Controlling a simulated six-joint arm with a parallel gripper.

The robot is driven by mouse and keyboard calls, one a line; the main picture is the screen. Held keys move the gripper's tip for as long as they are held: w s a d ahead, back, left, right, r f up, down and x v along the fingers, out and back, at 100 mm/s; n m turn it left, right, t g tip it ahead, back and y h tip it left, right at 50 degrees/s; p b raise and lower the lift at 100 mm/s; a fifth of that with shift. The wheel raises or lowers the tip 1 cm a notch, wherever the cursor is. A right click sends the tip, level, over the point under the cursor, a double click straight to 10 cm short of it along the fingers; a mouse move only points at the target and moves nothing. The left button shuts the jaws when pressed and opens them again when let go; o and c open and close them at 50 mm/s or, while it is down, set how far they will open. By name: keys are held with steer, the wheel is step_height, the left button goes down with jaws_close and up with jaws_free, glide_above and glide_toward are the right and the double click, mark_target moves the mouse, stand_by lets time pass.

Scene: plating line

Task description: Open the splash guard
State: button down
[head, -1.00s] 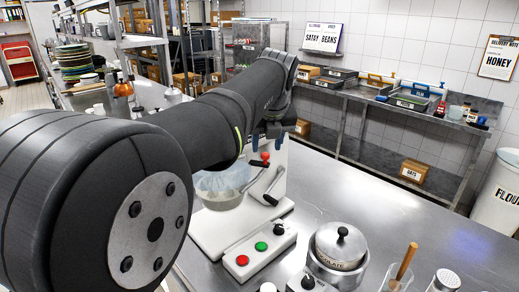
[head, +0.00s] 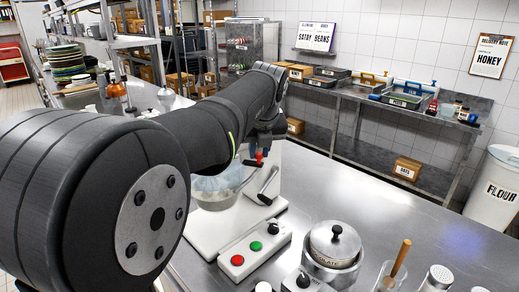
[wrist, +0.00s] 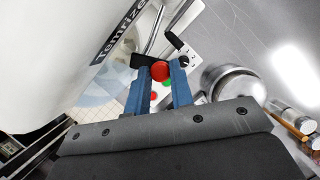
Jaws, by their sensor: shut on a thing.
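The red knob (head: 259,157) stands at the mixer's side, by the bowl. It also shows in the wrist view (wrist: 160,71), between my gripper's blue fingers. My gripper (head: 258,148) points down and is shut on this knob; the wrist view shows the fingers (wrist: 160,78) on either side of it. The mixer's steel bowl (head: 217,198) sits on the white base (head: 208,228). A pale, see-through splash guard (head: 208,184) appears over the bowl, largely hidden by my arm, so its exact position is hard to tell.
A lever with a black grip (head: 265,199) stands close to the knob. A control box with red and green buttons (head: 250,249) lies in front. A lidded steel pot (head: 334,246) is to its right. The steel table is clear behind the pot. A flour bin (head: 503,190) stands far right.

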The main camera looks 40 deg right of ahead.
steer(key=shift+s+a+m+h, duration=0.3)
steer(key=shift+a+m, duration=0.4)
steer(key=shift+a, duration=0.15)
steer(key=shift+s+a+m+h, duration=0.2)
steer(key=shift+s+a+m, duration=0.05)
steer(key=shift+a+m, duration=0.5)
steer(key=c, duration=1.3)
jaws_free()
steer(key=shift+g, duration=0.3)
steer(key=v, duration=1.7)
steer(key=shift+s+r, duration=0.15)
steer(key=shift+r, duration=0.05)
